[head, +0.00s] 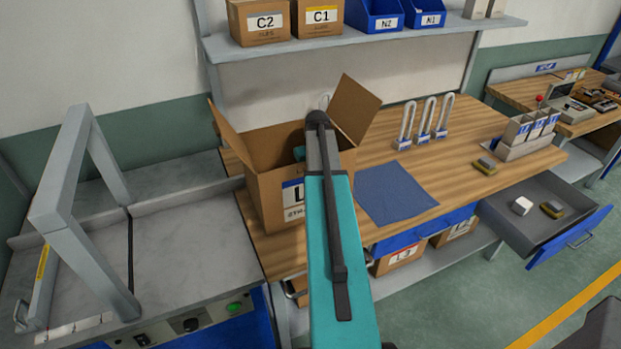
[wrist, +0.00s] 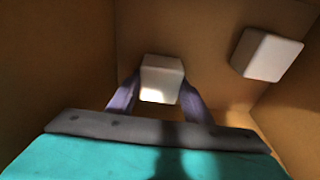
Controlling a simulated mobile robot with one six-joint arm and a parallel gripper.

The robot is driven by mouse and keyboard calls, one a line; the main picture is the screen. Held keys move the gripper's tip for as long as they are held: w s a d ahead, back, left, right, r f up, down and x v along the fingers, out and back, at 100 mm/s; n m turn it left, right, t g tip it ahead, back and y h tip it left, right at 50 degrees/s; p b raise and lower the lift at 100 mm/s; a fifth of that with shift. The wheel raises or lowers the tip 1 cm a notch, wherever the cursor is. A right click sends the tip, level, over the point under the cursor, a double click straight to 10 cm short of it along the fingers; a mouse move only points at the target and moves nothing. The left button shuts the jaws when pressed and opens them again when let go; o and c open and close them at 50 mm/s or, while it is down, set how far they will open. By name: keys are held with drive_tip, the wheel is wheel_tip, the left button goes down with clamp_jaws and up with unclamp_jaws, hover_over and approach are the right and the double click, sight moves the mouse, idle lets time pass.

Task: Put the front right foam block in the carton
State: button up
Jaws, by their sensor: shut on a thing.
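The open carton (head: 267,195) stands on the wooden bench with its flaps up, and my arm reaches down into it. In the wrist view my gripper (wrist: 160,88) is inside the carton, its two fingers shut on a white foam block (wrist: 161,80). A second white foam block (wrist: 267,54) lies in the carton to the right, apart from the gripper. The wrist view does not show clearly whether the held block touches the carton floor. In the head view my arm and the carton wall hide the fingers and both blocks.
A blue mat (head: 397,194) lies right of the carton. Several padlocks (head: 425,125) stand behind it. A grey frame machine (head: 75,210) stands at left.

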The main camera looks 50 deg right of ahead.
drive_tip(key=shift+f, duration=0.1)
drive_tip(key=o, duration=1.1)
drive_tip(key=shift+r, duration=0.25)
wheel_tip(320, 180, up, 12)
drive_tip(key=s+b, duration=0.1)
drive_tip(key=b, duration=0.1)
drive_tip(key=shift+s+a+f+b, duration=0.2)
drive_tip(key=shift+s+a+b, duration=0.15)
drive_tip(key=shift+b, duration=0.05)
drive_tip(key=shift+a+r, duration=0.1)
idle(0.4)
